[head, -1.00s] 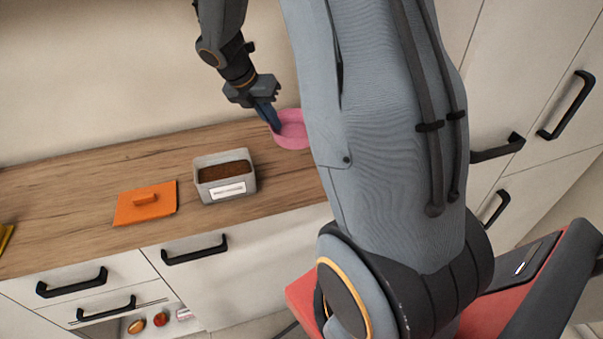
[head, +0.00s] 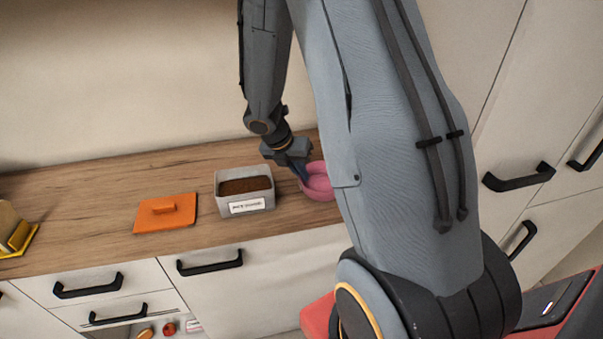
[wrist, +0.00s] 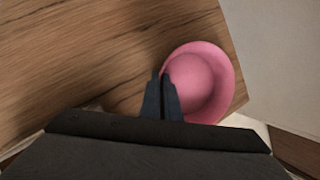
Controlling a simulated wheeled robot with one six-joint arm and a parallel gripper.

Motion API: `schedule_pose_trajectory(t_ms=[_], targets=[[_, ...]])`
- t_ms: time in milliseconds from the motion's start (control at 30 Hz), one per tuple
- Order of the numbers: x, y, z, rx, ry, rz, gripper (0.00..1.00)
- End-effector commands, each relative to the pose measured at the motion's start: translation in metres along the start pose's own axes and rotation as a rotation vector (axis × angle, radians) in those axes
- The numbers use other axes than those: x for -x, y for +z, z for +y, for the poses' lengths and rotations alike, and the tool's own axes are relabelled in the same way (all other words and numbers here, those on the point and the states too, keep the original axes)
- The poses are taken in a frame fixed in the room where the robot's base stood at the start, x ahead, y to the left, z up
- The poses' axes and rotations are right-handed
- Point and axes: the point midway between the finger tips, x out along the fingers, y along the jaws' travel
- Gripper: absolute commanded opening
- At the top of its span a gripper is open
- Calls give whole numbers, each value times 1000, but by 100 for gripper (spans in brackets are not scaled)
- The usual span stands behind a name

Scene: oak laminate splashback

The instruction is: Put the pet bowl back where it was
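The pink pet bowl (head: 319,187) is at the right end of the wooden counter, partly hidden behind my arm in the head view. In the wrist view the bowl (wrist: 218,75) looks upright and empty, close to the counter's edge. My gripper (head: 303,180) reaches down to the bowl's left side. In the wrist view my gripper (wrist: 161,76) has its two dark fingers close together at the bowl's rim, shut on it. I cannot tell whether the bowl touches the counter.
A grey container (head: 262,201) of brown pet food stands open left of the bowl. Its orange lid (head: 150,217) lies on the counter (head: 100,205) further left. A yellow-based object (head: 18,243) is at the far left. Black-handled drawers and cupboards are below and right.

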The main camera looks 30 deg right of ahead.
Motion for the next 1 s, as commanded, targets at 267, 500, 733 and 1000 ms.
schedule_pose_trajectory(t_ms=[267,500,733,1000], targets=[[-1,0,0,-1,0,-1,0],[-3,-1,1,-1,0,-1,21],[-3,-1,1,-1,0,-1,21],[15,1,1,-2,2,-4,21]])
